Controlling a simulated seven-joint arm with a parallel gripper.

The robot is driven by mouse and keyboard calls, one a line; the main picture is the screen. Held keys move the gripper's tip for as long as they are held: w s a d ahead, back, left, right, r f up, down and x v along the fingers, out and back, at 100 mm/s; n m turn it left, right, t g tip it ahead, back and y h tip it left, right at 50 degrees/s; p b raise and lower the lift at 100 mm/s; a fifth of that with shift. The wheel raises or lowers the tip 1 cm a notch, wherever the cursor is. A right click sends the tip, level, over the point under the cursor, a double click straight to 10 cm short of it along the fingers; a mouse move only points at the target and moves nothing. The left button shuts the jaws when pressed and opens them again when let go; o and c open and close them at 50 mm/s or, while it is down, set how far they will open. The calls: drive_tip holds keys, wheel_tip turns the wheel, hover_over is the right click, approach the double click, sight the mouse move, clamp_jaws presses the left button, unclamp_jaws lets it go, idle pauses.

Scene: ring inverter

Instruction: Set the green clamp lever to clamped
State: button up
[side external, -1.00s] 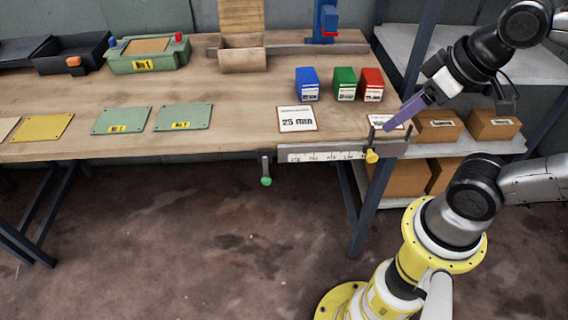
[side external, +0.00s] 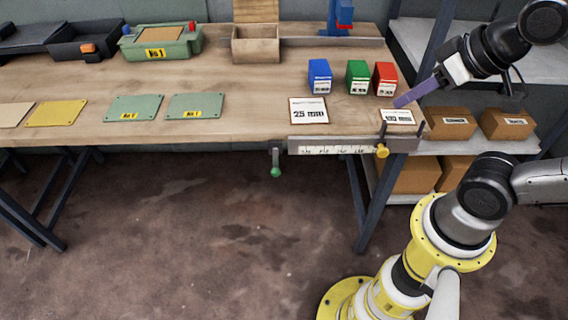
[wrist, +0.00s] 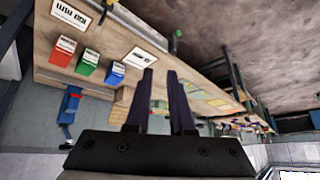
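The green clamp lever (side external: 275,171) hangs roughly straight down at the front edge of the bench, by the left end of the ruler rail (side external: 340,149). Its green knob also shows small at the top of the wrist view (wrist: 178,33). My gripper (side external: 399,102) has purple fingers and is above the right front corner of the bench, well to the right of the lever and higher than it. In the wrist view the two fingers (wrist: 160,72) stand apart with nothing between them.
A yellow knob (side external: 382,151) and upright dark posts sit at the rail's right end. Blue (side external: 320,76), green (side external: 357,77) and red (side external: 384,78) boxes stand behind a 25 mm card (side external: 309,111). The space in front of the lever looks clear.

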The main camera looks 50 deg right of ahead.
drive_tip(key=w, duration=0.1)
drive_tip(key=w+r+m+t, duration=0.1)
drive_tip(key=w, duration=0.1)
drive_tip(key=w+d+r+t, duration=0.1)
drive_tip(key=w, duration=0.1)
drive_tip(key=shift+h, duration=0.3)
clamp_jaws()
drive_tip(key=w+f+m+t, duration=0.2)
drive_tip(key=w+f, duration=0.4)
drive_tip(key=w, duration=0.7)
drive_tip(key=f+g+y, duration=0.1)
drive_tip(key=f, duration=0.6)
drive_tip(key=s+f+m+g+y, duration=0.1)
drive_tip(key=f+g, duration=0.1)
drive_tip(key=f, duration=0.5)
drive_tip(key=f+g, duration=0.1)
drive_tip(key=f, duration=0.6)
drive_tip(key=shift+s+a+f+m+y, duration=0.2)
drive_tip(key=shift+s+m+y, duration=0.1)
drive_tip(key=shift+y, duration=0.1)
